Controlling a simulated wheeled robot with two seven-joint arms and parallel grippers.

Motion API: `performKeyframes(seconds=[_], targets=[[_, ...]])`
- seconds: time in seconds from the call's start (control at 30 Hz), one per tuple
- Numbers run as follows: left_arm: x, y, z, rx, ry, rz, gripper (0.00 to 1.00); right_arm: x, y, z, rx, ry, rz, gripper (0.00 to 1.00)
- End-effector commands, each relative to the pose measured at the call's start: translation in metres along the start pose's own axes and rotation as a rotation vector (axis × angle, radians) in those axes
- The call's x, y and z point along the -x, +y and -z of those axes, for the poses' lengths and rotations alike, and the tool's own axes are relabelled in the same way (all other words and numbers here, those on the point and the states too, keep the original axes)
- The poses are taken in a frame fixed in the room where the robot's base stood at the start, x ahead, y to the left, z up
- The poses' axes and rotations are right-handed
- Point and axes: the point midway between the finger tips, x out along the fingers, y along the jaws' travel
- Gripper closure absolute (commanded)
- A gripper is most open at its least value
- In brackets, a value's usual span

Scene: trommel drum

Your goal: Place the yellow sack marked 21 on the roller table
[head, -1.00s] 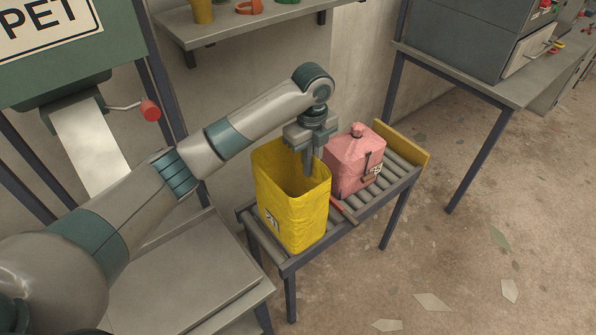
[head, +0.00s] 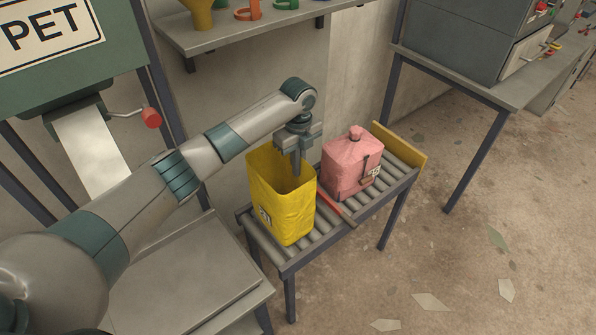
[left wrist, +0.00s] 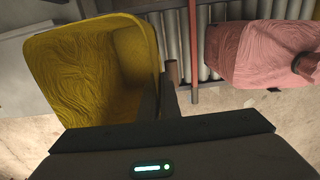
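The yellow sack (head: 287,216) is upright and open at the top, at the near left end of the roller table (head: 372,209). Its dark marking shows on the front, too small to read surely. It stands on or just above the rollers; I cannot tell which. My left gripper (head: 298,172) points down at the sack's right rim, with its fingers closed on that wall. In the left wrist view the sack (left wrist: 85,75) fills the upper left and its rim runs between the fingers (left wrist: 160,95). My right gripper is out of view.
A pink sack (head: 350,166) stands on the right half of the roller table. A red bar (head: 335,204) lies across the rollers between the sacks. A yellow end board (head: 400,146) closes the far end. A shelf (head: 230,32) hangs above; a metal bench (head: 180,275) stands at left.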

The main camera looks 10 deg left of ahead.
Motion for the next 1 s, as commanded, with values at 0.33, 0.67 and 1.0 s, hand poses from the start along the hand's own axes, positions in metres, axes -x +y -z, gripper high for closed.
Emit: performKeyframes(seconds=[0.33, 0.67, 1.0], targets=[[-0.027, 0.0, 0.0, -0.001, -0.001, 0.001, 1.0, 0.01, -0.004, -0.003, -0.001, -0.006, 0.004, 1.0], [-0.031, 0.0, 0.0, 0.0, -0.001, 0.0, 1.0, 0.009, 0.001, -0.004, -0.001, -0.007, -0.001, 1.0], [-0.03, 0.0, 0.0, 0.0, -0.001, 0.0, 0.78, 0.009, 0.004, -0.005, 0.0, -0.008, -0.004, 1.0]])
